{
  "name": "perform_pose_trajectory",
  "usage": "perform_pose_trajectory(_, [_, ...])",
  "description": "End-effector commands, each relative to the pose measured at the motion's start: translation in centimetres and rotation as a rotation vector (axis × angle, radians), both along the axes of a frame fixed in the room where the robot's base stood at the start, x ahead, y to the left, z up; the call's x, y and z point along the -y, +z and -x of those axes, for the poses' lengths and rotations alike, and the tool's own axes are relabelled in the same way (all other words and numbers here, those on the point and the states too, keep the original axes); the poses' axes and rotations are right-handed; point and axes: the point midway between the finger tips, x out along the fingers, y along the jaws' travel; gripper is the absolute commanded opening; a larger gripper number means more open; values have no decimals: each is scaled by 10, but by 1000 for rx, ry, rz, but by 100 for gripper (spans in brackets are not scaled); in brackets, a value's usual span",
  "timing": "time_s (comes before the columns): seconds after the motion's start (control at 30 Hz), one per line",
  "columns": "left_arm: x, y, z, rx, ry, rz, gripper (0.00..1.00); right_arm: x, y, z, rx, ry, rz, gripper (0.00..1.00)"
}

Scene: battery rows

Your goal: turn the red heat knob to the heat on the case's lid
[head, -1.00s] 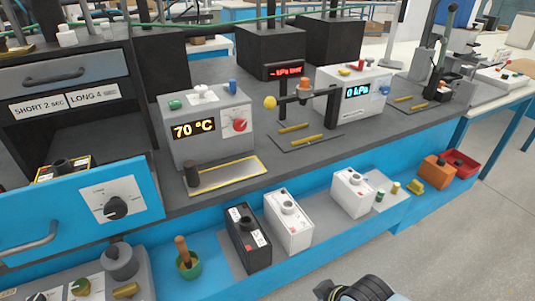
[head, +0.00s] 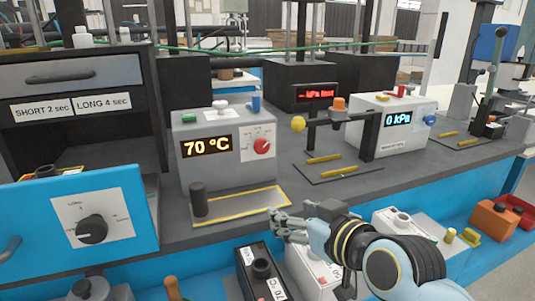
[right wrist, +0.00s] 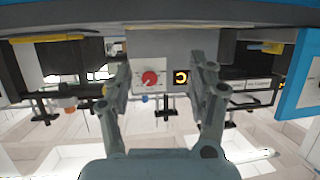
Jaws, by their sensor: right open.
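The red heat knob (head: 262,146) is on the right of the front of a grey heater box (head: 228,172), beside a display (head: 207,146) reading 70 °C. My right gripper (head: 278,226) is open and empty, in front of the bench edge, below and nearer than the knob. In the right wrist view, the knob (right wrist: 150,78) shows upside down between the spread fingers, beyond them and apart from them. My left gripper is out of view.
A black post (head: 199,200) stands on the yellow-edged plate (head: 240,201) before the heater box. A blue drawer front with a black dial (head: 92,229) juts out at the left. A white case (head: 313,268) is partly behind my right arm. A pressure box (head: 397,146) stands to the right.

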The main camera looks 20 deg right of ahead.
Motion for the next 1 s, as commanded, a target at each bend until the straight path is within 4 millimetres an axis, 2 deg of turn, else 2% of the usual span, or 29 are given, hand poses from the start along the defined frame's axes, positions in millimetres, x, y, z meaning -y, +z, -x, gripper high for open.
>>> perform_pose_trajectory(0.1, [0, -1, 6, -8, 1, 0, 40, -3, 21, -31, 148, -43, -27, 58])
perform_pose_trajectory(0.2, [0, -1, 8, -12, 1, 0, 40, -3, 38, -50, 255, -88, -41, 58])
perform_pose_trajectory(0.3, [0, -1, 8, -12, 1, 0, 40, -1, 48, -59, 318, -121, -48, 58])
perform_pose_trajectory(0.47, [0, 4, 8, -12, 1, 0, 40, 0, 53, -75, 342, -133, -48, 58])
perform_pose_trajectory(0.8, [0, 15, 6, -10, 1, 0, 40, -2, 53, -140, 339, -132, -49, 58])
perform_pose_trajectory(1.0, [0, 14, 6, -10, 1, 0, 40, -3, 51, -164, 338, -131, -48, 58])
